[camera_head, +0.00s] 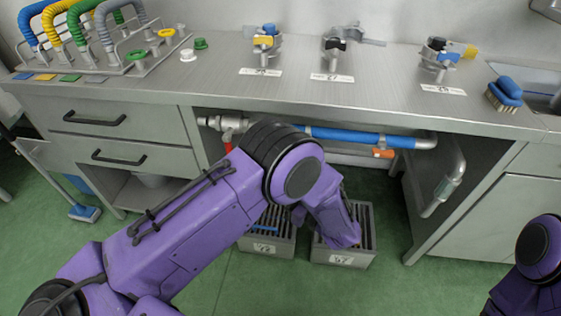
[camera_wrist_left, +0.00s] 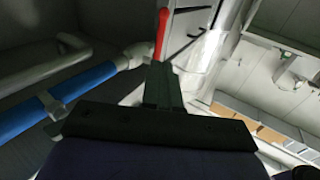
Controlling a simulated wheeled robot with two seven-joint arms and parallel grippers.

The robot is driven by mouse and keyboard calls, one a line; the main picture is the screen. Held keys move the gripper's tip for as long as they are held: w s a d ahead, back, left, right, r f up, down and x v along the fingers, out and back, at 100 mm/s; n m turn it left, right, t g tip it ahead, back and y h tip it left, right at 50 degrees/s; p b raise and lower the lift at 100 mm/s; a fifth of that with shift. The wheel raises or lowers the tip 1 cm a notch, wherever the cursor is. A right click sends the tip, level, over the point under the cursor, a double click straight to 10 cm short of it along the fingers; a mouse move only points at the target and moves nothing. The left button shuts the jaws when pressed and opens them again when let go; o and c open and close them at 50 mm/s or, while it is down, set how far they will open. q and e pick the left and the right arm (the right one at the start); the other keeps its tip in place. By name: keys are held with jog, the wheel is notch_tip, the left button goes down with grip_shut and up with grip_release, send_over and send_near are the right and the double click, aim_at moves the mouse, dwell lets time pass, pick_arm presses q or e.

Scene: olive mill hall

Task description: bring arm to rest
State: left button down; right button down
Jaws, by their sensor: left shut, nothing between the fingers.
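My purple left arm (camera_head: 190,225) reaches in from the left in the head view, bends at a dark round joint, and its forearm (camera_head: 332,212) points down in front of the open bay under the counter. Its gripper is hidden in the head view. In the left wrist view my left gripper (camera_wrist_left: 162,88) is shut, its dark fingers together and empty. A red lever-like part (camera_wrist_left: 161,34) shows just beyond the fingertips; I cannot tell its distance. Only part of my right arm (camera_head: 535,265) shows at the lower right; its gripper is out of view.
The steel counter (camera_head: 220,85) spans the back, carrying clamps, coloured hoses and a blue brush (camera_head: 505,92). A blue pipe (camera_head: 345,136) runs beneath it, also in the left wrist view (camera_wrist_left: 85,80). Two grey crates stand below, one labelled 47 (camera_head: 341,259). Green floor is clear in front.

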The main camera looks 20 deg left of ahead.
pick_arm(q)
jog(key=w+f+m+t+h, duration=0.2)
jog(key=w+f+t+h, duration=0.15)
jog(key=t, duration=0.25)
jog(key=s+a+f+m+h+p, duration=0.4)
jog(key=s+f+m+h, duration=0.15)
jog(key=h, duration=0.25)
jog(key=s+a+g+h+p, duration=0.1)
jog(key=s+a+g+p, duration=0.2)
jog(key=s, duration=0.9)
jog(key=s+a+g+h+p, duration=0.2)
jog(key=s+a+g+p, duration=0.1)
jog(key=s, duration=0.9)
jog(key=shift+s+a+g+p, duration=0.15)
jog(key=shift+s+g+p, duration=0.1)
jog(key=shift+g+p, duration=0.45)
jog(key=shift+f+m, duration=0.1)
jog(key=shift+m, duration=0.15)
